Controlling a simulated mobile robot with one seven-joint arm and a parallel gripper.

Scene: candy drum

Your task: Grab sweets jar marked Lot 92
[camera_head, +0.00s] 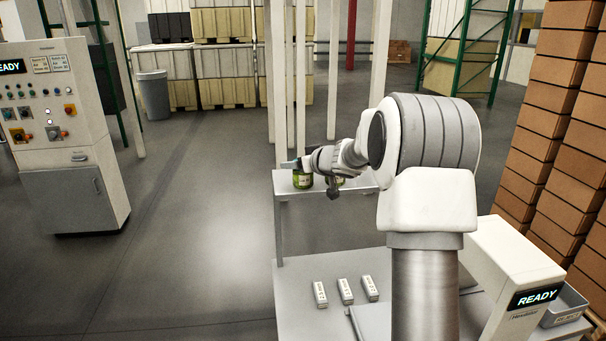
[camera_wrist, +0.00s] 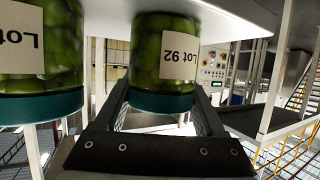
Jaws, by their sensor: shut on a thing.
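The sweets jar marked Lot 92 (camera_wrist: 165,60) holds green sweets and has a teal lid. In the wrist view it sits between the dark fingers of my gripper (camera_wrist: 165,98), which is shut on it. A second jar of green sweets (camera_wrist: 40,75) stands close to the left of it. Its label is upside down in the picture and partly cut off.
Three small white labelled blocks (camera_head: 345,291) lie on the lower table (camera_head: 295,325). A white READY unit (camera_head: 510,265) and a grey bin (camera_head: 563,305) stand at right. A control cabinet (camera_head: 70,130) is at left. White posts (camera_head: 333,70) rise behind the shelf. The left floor is open.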

